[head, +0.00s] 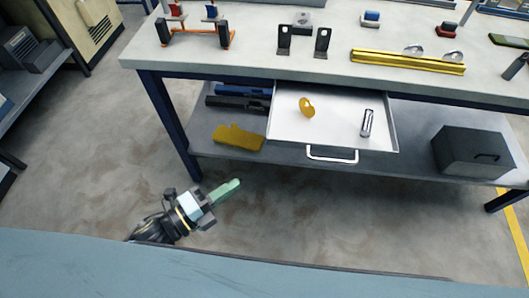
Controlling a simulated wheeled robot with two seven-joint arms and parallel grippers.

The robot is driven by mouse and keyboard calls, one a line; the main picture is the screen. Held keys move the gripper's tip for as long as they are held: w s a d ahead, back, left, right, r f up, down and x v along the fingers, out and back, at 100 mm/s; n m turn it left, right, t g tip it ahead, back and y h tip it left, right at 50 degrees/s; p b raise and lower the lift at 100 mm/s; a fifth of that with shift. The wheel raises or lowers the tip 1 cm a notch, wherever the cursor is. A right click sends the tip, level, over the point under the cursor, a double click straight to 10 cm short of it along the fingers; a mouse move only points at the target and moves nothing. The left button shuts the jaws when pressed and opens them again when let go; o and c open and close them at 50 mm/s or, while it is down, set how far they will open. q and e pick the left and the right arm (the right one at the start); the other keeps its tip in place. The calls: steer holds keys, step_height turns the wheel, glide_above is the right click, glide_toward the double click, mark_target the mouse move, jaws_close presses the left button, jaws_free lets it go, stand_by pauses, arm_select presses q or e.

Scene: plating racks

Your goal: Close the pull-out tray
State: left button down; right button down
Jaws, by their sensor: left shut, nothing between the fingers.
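The pull-out tray (345,96) is a white, shallow drawer under the workbench. It is pulled out toward me, with its inside in view. Its pale bar handle (331,156) is on the front face. A yellow round part (307,107) and a small metal cylinder (367,123) lie in the tray. My left gripper (228,189) has green fingers, shut and empty. It is over the floor, left of the handle and nearer to me, apart from the tray. My right gripper is not in view.
The workbench (260,55) carries brackets, a yellow rail (408,61) and small parts. Its lower shelf holds a yellow piece (238,137) at left and a dark box (472,151) at right. A blue bench leg (172,122) stands left of the tray. Floor in front is clear.

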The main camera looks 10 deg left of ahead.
arm_select(q)
glide_toward(278, 143)
steer(key=d, duration=0.4)
steer(key=w, duration=0.3)
steer(key=shift+w+b, duration=0.2)
steer(key=shift+b, duration=0.1)
steer(key=shift+w+d, duration=0.1)
steer(key=shift+w, duration=0.25)
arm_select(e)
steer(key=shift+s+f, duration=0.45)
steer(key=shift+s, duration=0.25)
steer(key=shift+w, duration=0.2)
